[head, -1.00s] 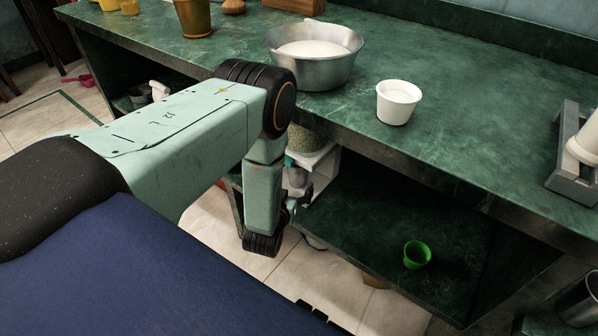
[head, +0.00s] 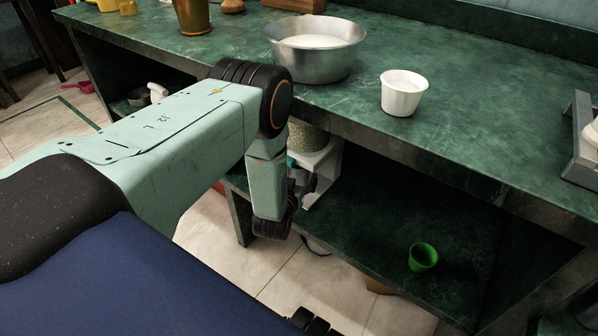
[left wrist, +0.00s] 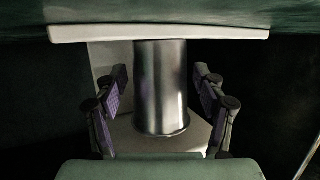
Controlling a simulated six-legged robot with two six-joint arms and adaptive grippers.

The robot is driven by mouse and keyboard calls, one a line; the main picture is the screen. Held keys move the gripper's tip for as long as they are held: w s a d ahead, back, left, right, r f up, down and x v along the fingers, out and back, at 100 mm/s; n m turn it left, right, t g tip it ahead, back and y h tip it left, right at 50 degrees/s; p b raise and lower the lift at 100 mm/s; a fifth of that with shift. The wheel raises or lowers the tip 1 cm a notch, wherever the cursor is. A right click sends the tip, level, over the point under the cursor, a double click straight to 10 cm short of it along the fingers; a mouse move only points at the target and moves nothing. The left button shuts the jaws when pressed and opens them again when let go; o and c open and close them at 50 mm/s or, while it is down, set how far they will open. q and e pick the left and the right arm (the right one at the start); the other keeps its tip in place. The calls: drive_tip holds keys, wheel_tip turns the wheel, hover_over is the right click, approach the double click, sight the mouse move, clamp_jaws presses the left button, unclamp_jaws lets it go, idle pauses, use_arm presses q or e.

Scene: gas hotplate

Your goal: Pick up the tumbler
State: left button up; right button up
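The tumbler (left wrist: 160,88) is a shiny steel cylinder, upright on a pale surface in the left wrist view. My left gripper (left wrist: 161,76) is open, with one finger on each side of the tumbler. Dark gaps show between the fingers and its sides, so neither finger appears to touch it. The tumbler's top is hidden at a pale overhanging edge. In the head view my left gripper (head: 302,183) is below the counter front, beside a white shelf unit, and mostly hidden by my arm. I cannot make out the tumbler there.
The green counter (head: 460,90) overhangs the gripper. On it are a steel bowl (head: 320,65) and a white cup (head: 402,94). The white shelf unit (head: 322,185) is close around the gripper. A green cup (head: 422,257) is on the lower shelf (head: 375,230).

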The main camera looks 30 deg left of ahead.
use_arm(q)
drive_tip(key=c, duration=1.1)
drive_tip(key=shift+r, duration=0.1)
